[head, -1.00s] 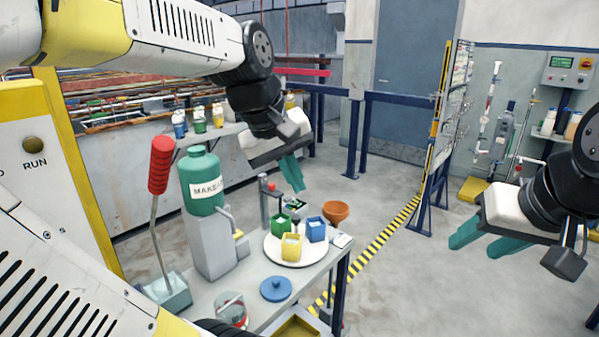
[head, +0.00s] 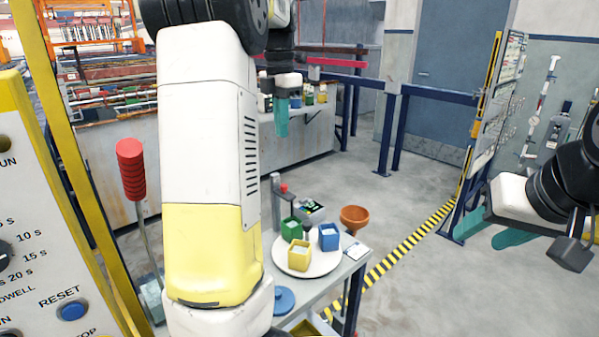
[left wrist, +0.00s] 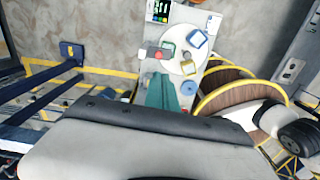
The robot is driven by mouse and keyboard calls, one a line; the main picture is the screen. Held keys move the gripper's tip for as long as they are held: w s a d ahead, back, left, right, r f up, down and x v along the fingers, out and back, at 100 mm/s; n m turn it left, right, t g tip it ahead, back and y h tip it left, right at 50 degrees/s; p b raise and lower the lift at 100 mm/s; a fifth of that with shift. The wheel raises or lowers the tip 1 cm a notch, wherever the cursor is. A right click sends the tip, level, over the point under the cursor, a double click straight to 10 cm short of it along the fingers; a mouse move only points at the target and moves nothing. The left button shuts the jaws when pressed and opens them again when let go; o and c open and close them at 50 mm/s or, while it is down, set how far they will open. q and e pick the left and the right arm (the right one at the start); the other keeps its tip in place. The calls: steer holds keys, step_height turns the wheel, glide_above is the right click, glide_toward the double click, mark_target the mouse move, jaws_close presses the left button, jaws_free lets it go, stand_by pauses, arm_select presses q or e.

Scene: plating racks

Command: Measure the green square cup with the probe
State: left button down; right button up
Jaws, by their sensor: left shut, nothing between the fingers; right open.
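The green square cup (head: 291,230) stands on a round white plate (head: 316,268) with a yellow cup (head: 299,256) and a blue cup (head: 328,236). A meter with a lit screen (head: 310,208) sits behind them. A small dark upright piece (head: 307,228) shows between the cups; I cannot tell whether it is the probe. My left gripper (head: 282,118) is shut and empty, raised above and behind the cups. My right gripper (head: 500,238) is open and empty at the right, away from the bench.
A grey post with a red top (head: 281,190) stands beside the meter. A blue lid (head: 284,300) lies in front of the plate. A red-handled lever (head: 131,170) and a control panel (head: 40,240) stand left.

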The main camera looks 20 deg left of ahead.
arm_select(q)
glide_above(283, 193)
steer(key=w, duration=0.1)
steer(key=shift+n, duration=0.4)
step_height(283, 193, down, 14)
steer(key=shift+a, duration=0.15)
step_height(283, 193, down, 6)
steer(key=shift+r, duration=0.1)
steer(key=shift+s+f, duration=0.15)
steer(key=shift+f, duration=0.2)
